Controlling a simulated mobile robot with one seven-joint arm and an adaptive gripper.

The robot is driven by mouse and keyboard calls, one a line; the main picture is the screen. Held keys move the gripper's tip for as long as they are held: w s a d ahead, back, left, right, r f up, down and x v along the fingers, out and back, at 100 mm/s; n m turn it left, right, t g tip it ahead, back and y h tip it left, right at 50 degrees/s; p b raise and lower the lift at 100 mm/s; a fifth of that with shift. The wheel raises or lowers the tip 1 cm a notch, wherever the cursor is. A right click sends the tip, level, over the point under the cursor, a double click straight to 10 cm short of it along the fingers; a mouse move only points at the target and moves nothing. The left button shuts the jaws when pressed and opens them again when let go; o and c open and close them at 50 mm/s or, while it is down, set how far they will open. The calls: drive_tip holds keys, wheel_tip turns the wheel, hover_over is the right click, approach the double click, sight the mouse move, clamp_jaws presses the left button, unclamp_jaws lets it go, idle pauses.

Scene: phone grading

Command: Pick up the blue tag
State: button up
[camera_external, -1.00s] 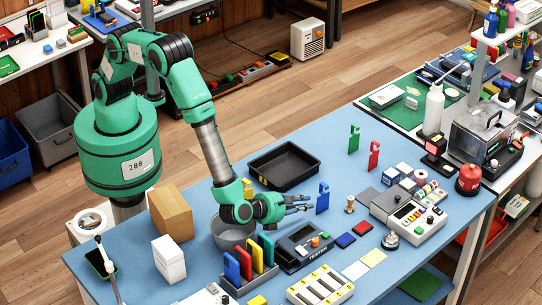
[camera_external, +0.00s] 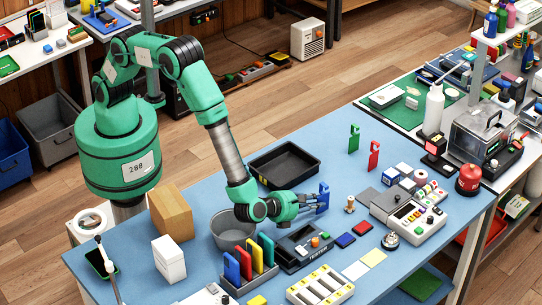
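The blue tag (camera_external: 324,192) stands upright on the blue bench, right of the black tray. My gripper (camera_external: 316,202) reaches toward the right, low over the bench, with its fingertips at the tag. The two fingers show a gap between them, so it looks open. The fingers overlap the lower part of the tag and hide some of it. I cannot tell whether they touch it. A green tag (camera_external: 353,139) and a red tag (camera_external: 373,156) stand upright farther back on the right.
The black tray (camera_external: 314,170) lies behind my gripper. A grey bowl (camera_external: 228,238), a rack of coloured cards (camera_external: 233,271) and a dark tester (camera_external: 291,259) sit near below it. A small wooden figure (camera_external: 350,204) stands right of the blue tag. Bare bench lies behind the tag.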

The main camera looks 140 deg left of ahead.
sight(323, 184)
drive_tip(key=shift+x, duration=1.55)
clamp_jaws()
wheel_tip(323, 184, up, 10)
drive_tip(key=shift+p, duration=0.9)
